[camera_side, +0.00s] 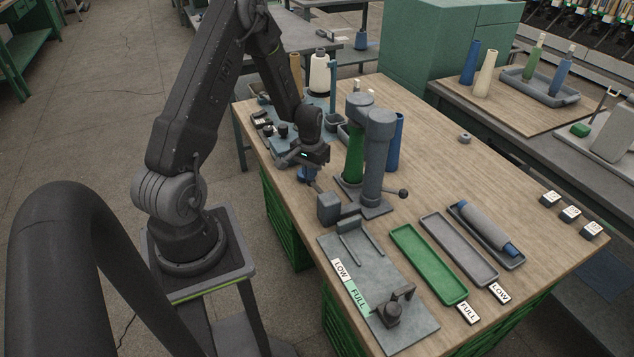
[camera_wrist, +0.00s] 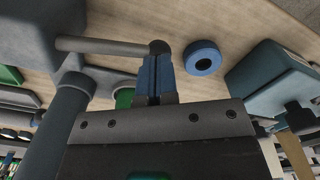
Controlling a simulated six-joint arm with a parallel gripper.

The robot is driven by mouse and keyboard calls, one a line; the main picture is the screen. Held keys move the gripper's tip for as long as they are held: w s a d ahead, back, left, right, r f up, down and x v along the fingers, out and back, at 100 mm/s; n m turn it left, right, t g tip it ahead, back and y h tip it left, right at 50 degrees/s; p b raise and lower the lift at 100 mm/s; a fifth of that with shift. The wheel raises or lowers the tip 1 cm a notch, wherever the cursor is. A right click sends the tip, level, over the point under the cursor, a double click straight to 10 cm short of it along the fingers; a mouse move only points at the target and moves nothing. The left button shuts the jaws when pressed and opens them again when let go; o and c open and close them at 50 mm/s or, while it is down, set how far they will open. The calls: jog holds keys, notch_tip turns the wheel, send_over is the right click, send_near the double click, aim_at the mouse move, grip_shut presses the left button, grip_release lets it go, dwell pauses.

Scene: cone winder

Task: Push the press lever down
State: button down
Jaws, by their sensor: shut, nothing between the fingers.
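The grey press (camera_side: 374,160) stands on the bench with a green cone (camera_side: 354,150) beside its column. A short lever with a dark ball knob (camera_side: 403,193) sticks out low on its right. My gripper (camera_side: 312,184) is left of the press, pointing down, its blue fingers shut and empty. In the wrist view, a grey rod with a rounded end (camera_wrist: 105,46) reaches from a grey block to just beyond my fingertips (camera_wrist: 155,60). Whether they touch, and whether this rod is the ball-knobbed lever, I cannot tell.
A grey block (camera_side: 328,207) stands near the press base. A green tray (camera_side: 403,240), a grey tray (camera_side: 438,228) and the LOW/FULL plate (camera_side: 345,255) lie in front. A blue ring (camera_wrist: 203,58) lies near my fingers. The bench right of the press is mostly clear.

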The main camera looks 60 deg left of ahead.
notch_tip(320, 180, up, 9)
dwell(1.3)
jog(key=s+d+r+m+t+y, duration=0.1)
jog(key=s+d+r+m+t, duration=0.15)
jog(key=d+r, duration=1.35)
jog(key=s+d+r+m+t+h, duration=0.1)
jog(key=s+d+r+m+t, duration=0.2)
jog(key=s+d, duration=0.6)
notch_tip(320, 180, up, 3)
jog(key=shift+s+d+f, duration=0.1)
jog(key=shift+s+d, duration=0.3)
jog(key=shift+s, duration=0.45)
